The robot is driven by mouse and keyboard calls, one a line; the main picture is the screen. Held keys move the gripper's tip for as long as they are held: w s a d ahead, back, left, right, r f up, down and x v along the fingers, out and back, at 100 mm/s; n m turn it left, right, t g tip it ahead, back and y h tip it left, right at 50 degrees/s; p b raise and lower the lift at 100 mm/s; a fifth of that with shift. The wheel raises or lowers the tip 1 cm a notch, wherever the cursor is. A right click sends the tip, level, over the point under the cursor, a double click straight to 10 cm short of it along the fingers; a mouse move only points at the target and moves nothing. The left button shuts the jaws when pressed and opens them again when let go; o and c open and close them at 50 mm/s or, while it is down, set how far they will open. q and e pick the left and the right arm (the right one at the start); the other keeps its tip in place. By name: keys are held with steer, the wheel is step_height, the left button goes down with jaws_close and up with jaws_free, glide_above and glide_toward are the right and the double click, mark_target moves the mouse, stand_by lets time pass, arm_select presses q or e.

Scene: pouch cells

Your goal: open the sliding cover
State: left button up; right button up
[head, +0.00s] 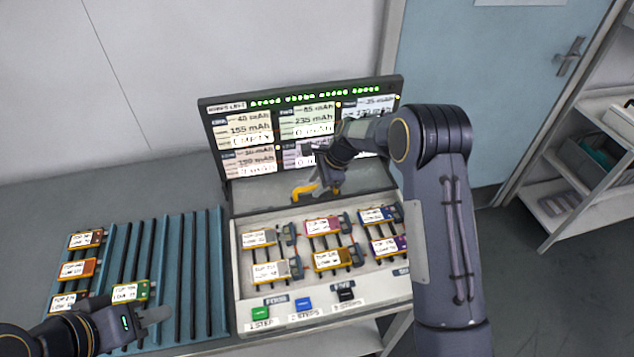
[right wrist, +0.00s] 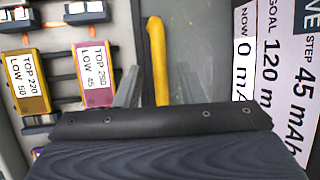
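The grey sliding cover (head: 265,193) appears to lie at the back of the white tester, below the display; its clear parts, if any, are hard to make out. A yellow handle (head: 303,192) stands on it and shows as an upright bar in the right wrist view (right wrist: 158,60). My right gripper (head: 325,186) is at the handle, its grey finger (right wrist: 128,86) just left of the bar in the wrist view. Its other finger is hidden, so the grip is unclear. My left gripper (head: 150,316) is low at the left over the blue rack; its opening is unclear.
Several pouch cells sit in the tester (head: 284,342), including a pink-edged one (right wrist: 95,75). Coloured buttons (head: 303,305) line its front. The display (head: 278,132) stands behind. The blue ribbed rack (head: 200,225) holds several cells at its left, including a green-edged one (head: 130,291).

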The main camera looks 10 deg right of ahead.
steer(key=b+v, duration=0.1)
steer(key=v, duration=0.7)
stand_by(0.5)
steer(key=s+d+r+n+t, duration=0.1)
steer(key=s+d+r+n, duration=0.2)
steer(key=s+r, duration=0.45)
steer(key=s+d+r+n+t, duration=0.1)
steer(key=s+d+r+n, duration=0.3)
steer(key=s, duration=0.6)
steer(key=s+a+f+n+t, duration=0.1)
steer(key=s+n, duration=0.7)
steer(key=s, duration=1.1)
steer(key=shift+s+a+f+n+t+h, duration=0.15)
steer(key=shift+s+a+n+t+h, duration=0.2)
steer(key=shift+a, duration=0.3)
